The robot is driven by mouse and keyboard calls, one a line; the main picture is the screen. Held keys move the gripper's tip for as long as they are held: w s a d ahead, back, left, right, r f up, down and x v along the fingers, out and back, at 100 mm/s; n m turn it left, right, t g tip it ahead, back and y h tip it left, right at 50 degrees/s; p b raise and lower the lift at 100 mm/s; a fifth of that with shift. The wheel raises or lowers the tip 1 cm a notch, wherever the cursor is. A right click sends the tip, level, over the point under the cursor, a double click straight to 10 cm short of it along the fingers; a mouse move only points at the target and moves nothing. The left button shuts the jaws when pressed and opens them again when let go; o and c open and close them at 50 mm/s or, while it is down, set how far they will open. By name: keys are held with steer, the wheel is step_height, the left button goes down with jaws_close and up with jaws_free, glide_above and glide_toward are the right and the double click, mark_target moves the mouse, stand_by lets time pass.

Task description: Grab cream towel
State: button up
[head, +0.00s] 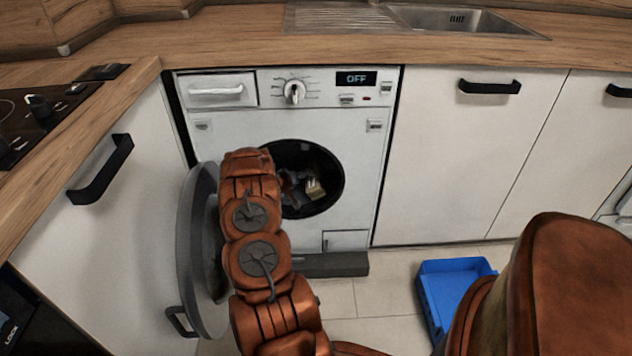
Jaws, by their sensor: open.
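The cream towel (316,190) appears as a small pale patch inside the dark drum of the white washing machine (352,215). Most of the drum's inside is in shadow. My arm reaches up in front of the machine and bends towards the round door opening. My gripper (296,187) is open at the drum opening, just left of the pale patch, partly hidden by my arm and the dark interior. I cannot tell whether it touches the towel.
The machine's round grey door (200,250) stands open left of my arm, close to it. A blue crate (455,268) sits on the floor at the right. White cabinets (480,150) flank the machine, with a wooden worktop (230,40) above.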

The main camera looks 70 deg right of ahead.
mark_target(310, 179)
steer(key=shift+s+d+f, duration=0.25)
steer(key=shift+d+f, duration=0.1)
steer(key=shift+f, duration=0.05)
steer(key=shift+b+x, duration=0.4)
steer(key=shift+x, duration=0.45)
steer(key=b+x, duration=0.1)
steer(key=x, duration=0.2)
steer(key=shift+s+d+f, duration=0.1)
steer(key=shift+s+d, duration=0.1)
steer(key=shift+d, duration=0.05)
steer(key=shift+d+f+b, duration=0.2)
steer(key=shift+d+b, duration=0.2)
steer(key=shift+d, duration=0.25)
steer(key=c, duration=1.3)
